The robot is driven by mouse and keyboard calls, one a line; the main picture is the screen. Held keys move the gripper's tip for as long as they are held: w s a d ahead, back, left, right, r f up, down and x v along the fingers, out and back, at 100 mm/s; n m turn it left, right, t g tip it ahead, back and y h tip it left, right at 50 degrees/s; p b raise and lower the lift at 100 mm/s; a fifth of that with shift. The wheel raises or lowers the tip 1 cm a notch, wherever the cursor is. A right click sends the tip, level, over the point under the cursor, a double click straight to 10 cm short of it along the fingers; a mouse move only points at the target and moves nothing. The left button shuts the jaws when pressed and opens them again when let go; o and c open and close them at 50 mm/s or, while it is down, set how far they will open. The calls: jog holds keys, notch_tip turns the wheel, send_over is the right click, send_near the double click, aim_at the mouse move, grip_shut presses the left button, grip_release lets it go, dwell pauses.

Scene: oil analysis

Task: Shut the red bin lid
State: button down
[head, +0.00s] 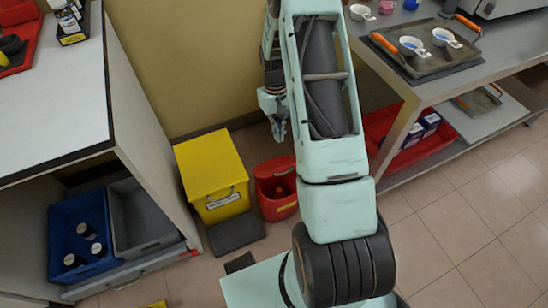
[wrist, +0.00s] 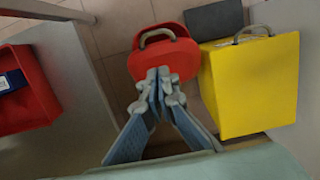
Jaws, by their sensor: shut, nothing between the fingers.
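The red bin (head: 279,209) stands on the floor against the wall, right of the yellow bin. In the head view its lid (head: 272,166) stands raised at the back, and the dark opening shows with something red inside. In the wrist view the lid's rounded red panel (wrist: 165,60) lies just beyond my fingertips and hides most of the opening. The bin's grey handle (wrist: 157,36) shows past it. My gripper (head: 279,131) points down above the back of the bin, near the wall. Its fingers (wrist: 158,75) are together and empty. I cannot tell whether they touch the lid.
The yellow bin (head: 211,170) is closed beside the red bin. A dark pedal plate (head: 236,232) lies before it. A shelf with blue (head: 77,228) and grey crates is at left. A metal bench (head: 426,84) with a red tray (head: 412,156) below is at right.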

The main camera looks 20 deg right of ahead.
jog(key=b, duration=0.3)
send_near(287, 172)
jog(key=w+f, duration=0.3)
jog(key=f, duration=0.1)
jog(key=shift+w+a+f, duration=0.1)
jog(key=shift+w+a, duration=0.2)
jog(key=shift+s+f, duration=1.1)
jog(key=shift+s, duration=0.1)
jog(key=shift+s+f+b, duration=0.25)
jog(key=shift+s+b, duration=0.1)
jog(key=shift+s, duration=0.05)
jog(key=shift+s+d+f+b, duration=0.1)
jog(key=shift+s+f+b, duration=0.25)
jog(key=shift+s+f, duration=0.75)
jog(key=s+f+b, duration=0.6)
jog(key=s+f, duration=0.1)
jog(key=f, duration=0.5)
jog(key=shift+f, duration=0.3)
